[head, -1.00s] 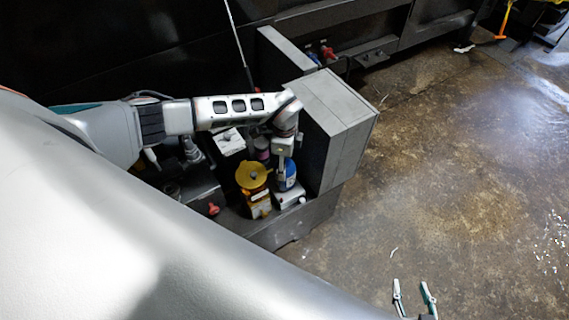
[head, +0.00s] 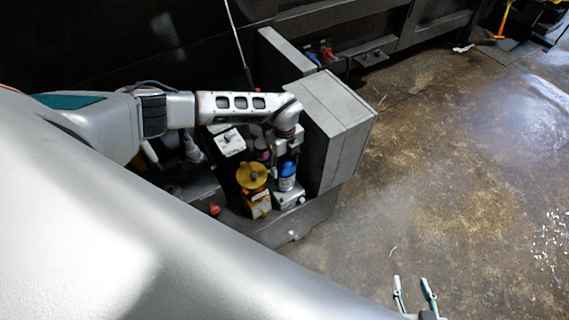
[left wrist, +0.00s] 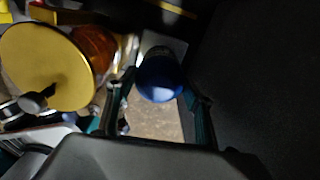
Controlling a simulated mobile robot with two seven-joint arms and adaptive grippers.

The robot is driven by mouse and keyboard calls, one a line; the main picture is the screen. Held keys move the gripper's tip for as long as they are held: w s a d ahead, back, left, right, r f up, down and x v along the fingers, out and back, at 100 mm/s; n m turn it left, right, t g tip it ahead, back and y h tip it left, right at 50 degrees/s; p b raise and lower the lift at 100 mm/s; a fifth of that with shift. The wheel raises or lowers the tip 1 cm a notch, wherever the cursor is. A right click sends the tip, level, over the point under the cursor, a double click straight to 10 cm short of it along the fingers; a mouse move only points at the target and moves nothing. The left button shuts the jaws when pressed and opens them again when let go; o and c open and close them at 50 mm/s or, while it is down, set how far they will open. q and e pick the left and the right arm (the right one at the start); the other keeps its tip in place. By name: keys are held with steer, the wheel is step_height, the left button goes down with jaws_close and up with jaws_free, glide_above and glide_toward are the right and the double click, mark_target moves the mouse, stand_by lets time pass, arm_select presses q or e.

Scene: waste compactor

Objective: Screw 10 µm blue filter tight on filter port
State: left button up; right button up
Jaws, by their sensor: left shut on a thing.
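The blue filter (head: 287,178) is upright on a light grey block, the filter port (head: 290,199), in the open compartment. I cannot tell how tightly it sits. In the left wrist view the blue filter (left wrist: 160,78) shows its rounded blue end between my fingers. My left gripper (head: 287,153) comes from above and is shut on the filter's upper end; the wrist hides part of it. It also shows in the left wrist view (left wrist: 158,92). My right gripper (head: 411,280) is open and empty over the floor at the bottom.
A yellow-capped amber bowl (head: 252,176) stands just left of the filter. A grey cabinet door or box (head: 335,125) rises close on the right. A white box (head: 230,142) and a red knob (head: 214,209) are further left. The brown floor (head: 450,170) is clear.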

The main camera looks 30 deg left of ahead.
arm_select(q)
steer(key=shift+m, duration=1)
steer(key=m, duration=0.4)
steer(key=shift+w+r, duration=0.1)
steer(key=shift+d+m, duration=0.1)
steer(key=shift+m, duration=0.5)
steer(key=m, duration=0.5)
steer(key=o, duration=1.2)
steer(key=shift+c, duration=0.4)
